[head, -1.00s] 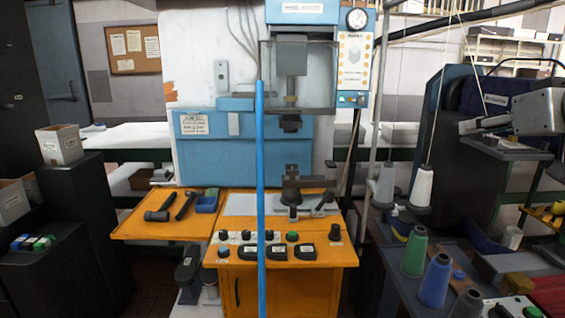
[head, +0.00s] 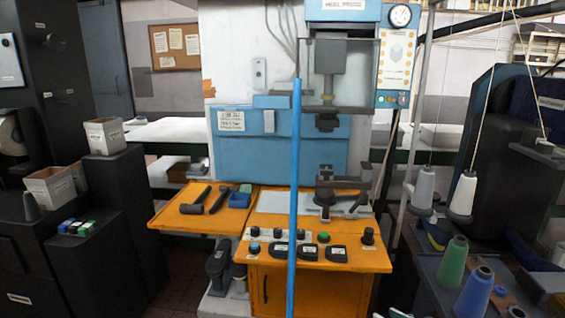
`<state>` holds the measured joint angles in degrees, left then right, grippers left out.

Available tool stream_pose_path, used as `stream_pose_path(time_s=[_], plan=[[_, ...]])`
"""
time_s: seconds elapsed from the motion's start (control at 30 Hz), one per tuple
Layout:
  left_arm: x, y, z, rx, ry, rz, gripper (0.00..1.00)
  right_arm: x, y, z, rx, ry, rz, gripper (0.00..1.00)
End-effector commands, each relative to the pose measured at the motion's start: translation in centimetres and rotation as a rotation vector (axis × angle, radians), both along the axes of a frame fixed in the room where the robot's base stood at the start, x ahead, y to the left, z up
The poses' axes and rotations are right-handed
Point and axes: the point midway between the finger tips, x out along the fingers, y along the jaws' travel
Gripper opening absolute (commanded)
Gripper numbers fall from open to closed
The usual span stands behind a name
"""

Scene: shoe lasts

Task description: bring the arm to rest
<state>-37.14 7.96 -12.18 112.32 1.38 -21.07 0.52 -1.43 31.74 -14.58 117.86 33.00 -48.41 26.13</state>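A blue and white press (head: 345,60) stands at the centre behind an orange worktable (head: 340,255). A dark metal fixture (head: 325,195) sits on the worktable under the press head.
A thin blue upright pole (head: 293,200) stands in front of the press. A hammer (head: 195,205) and a blue box (head: 239,200) lie on the orange side shelf. Dark cabinets with white bins (head: 105,137) stand left. Thread cones (head: 453,262) stand right.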

Motion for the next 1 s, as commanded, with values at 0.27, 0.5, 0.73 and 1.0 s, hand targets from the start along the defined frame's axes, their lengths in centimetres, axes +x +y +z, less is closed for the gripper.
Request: stream_pose_path(time_s=[0.27, 0.5, 0.73, 1.0], plan=[[0.0, 0.0, 0.0, 0.001, 0.000, -0.001, 0.00, -11.7, 3.9, -13.2, -0.063, 0.052, -0.008, 0.26], [0.0, 0.0, 0.0, 0.001, 0.000, -0.001, 0.00, -20.6, 5.9, -18.8, -0.150, 0.084, -0.004, 0.26], [0.0, 0.0, 0.1, 0.001, 0.000, -0.001, 0.00, -22.9, 6.4, -19.8, -0.177, 0.090, 0.000, 0.26], [0.0, 0.0, 0.1, 0.001, 0.000, -0.001, 0.00, -22.9, 6.4, -19.8, -0.177, 0.090, 0.000, 0.26]])
